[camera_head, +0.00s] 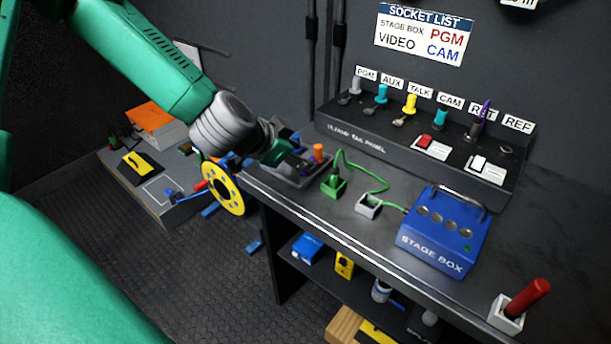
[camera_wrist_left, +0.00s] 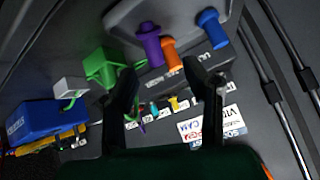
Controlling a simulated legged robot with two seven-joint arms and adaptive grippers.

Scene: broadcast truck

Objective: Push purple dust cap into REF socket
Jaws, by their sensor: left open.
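The purple dust cap (camera_wrist_left: 150,42) stands in a grey tray (camera_wrist_left: 118,18) in the left wrist view, beside an orange cap (camera_wrist_left: 171,56) and a blue cap (camera_wrist_left: 212,28). My left gripper (camera_wrist_left: 160,70) is open, with its fingertips apart near the purple and orange caps and nothing seen between them. In the head view the left gripper (camera_head: 294,160) is over the tray (camera_head: 313,176) and hides most of it; the orange cap (camera_head: 318,151) shows beside it. The REF socket (camera_head: 506,150) is at the right end of the sloped panel and looks empty. My right gripper is not in view.
The panel (camera_head: 352,136) carries several coloured plugs, and a purple piece (camera_head: 485,112) stands at RET. A green holder (camera_head: 335,187) with a cable, a blue stage box (camera_head: 441,240) and a red-handled item (camera_head: 528,298) stand on the bench. A yellow reel (camera_head: 222,187) hangs left.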

